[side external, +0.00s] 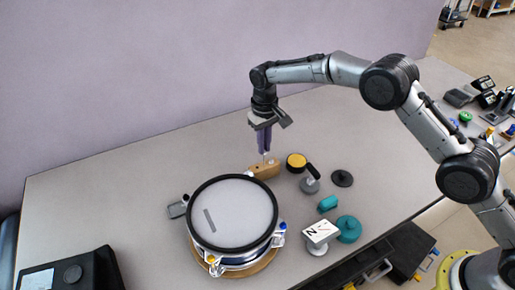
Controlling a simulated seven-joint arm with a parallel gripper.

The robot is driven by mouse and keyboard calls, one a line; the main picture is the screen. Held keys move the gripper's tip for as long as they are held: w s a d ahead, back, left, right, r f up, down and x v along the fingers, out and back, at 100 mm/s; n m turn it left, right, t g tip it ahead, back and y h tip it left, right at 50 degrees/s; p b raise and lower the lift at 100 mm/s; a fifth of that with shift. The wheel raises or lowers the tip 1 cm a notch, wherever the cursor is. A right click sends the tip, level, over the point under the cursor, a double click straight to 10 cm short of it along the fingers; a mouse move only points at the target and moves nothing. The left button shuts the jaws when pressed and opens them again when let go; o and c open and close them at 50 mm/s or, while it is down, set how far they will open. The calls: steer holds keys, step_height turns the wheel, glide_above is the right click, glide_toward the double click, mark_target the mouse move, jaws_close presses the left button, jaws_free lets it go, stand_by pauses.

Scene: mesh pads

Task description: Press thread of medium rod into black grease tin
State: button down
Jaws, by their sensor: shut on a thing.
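My gripper (265,152) points straight down, its purple fingers shut on a thin pale piece, likely the medium rod (266,158). The rod is just above or still in a small wooden block (264,169); I cannot tell which. Its thread is too small to make out. A round black-sided tin with a yellow top (296,161) stands just right of the block. A flat black round piece (342,178) lies farther right. I cannot tell which of these two is the black grease tin.
A grey round piece with a black handle (311,184) stands right of the block. A large drum-like frame (232,213) with a pale mesh top fills the front. Teal pieces (348,229) and a white lettered block (320,234) stand front right.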

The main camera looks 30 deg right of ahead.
steer(key=d+r+m, duration=0.1)
steer(key=d+r, duration=0.2)
steer(key=d, duration=0.9)
steer(key=shift+s+d+f, duration=0.1)
steer(key=shift+s+f, duration=0.05)
steer(key=shift+f, duration=1.3)
steer(key=shift+s+f, duration=0.15)
steer(key=shift+f, duration=1.25)
steer(key=shift+f, duration=0.55)
steer(key=shift+r, duration=0.15)
step_height(320, 180, up, 7)
